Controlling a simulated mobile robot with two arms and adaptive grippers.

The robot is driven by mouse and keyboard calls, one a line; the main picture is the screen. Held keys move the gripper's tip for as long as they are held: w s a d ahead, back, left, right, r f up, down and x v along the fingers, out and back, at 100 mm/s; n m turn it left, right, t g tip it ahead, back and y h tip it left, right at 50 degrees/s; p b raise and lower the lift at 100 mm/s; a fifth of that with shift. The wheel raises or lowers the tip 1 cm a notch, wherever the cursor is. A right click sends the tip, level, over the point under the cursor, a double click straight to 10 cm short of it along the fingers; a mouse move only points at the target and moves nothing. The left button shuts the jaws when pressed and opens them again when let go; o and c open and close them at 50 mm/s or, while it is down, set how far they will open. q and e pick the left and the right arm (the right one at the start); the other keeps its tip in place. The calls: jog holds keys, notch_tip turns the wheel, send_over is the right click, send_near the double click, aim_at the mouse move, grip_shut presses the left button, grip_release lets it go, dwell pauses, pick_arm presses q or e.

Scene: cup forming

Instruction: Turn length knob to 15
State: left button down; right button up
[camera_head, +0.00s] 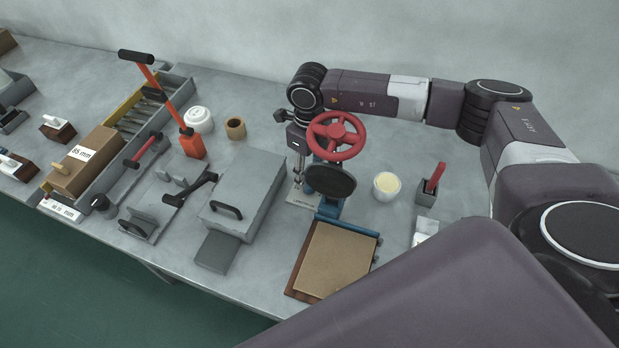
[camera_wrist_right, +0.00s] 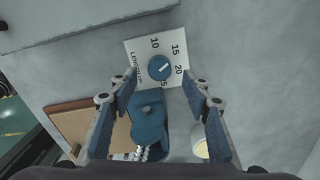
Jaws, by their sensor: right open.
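The length knob (camera_wrist_right: 160,67) is a round blue dial with a white pointer mark, on a white plate (camera_wrist_right: 137,52) marked 10, 15, 20 and other partly hidden text. The mark appears slanted up and right, around 15 to 20; its exact reading is unclear. My right gripper (camera_wrist_right: 160,82) is open, with a finger on each side below the knob in the wrist view, empty. In the head view my right gripper (camera_head: 299,178) points down over the plate (camera_head: 302,199), beside the red wheel; the knob is hidden there. My left gripper is not in view.
A red handwheel (camera_head: 336,135) with a black disc (camera_head: 330,181) stands close right of the gripper. A grey box (camera_head: 243,185) lies to its left, a brown board (camera_head: 335,262) in front. A cream-filled cup (camera_head: 386,186) is to the right.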

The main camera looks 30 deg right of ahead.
aim_at(309, 183)
notch_tip(309, 183, up, 8)
jog(key=shift+f, duration=0.1)
dwell(0.6)
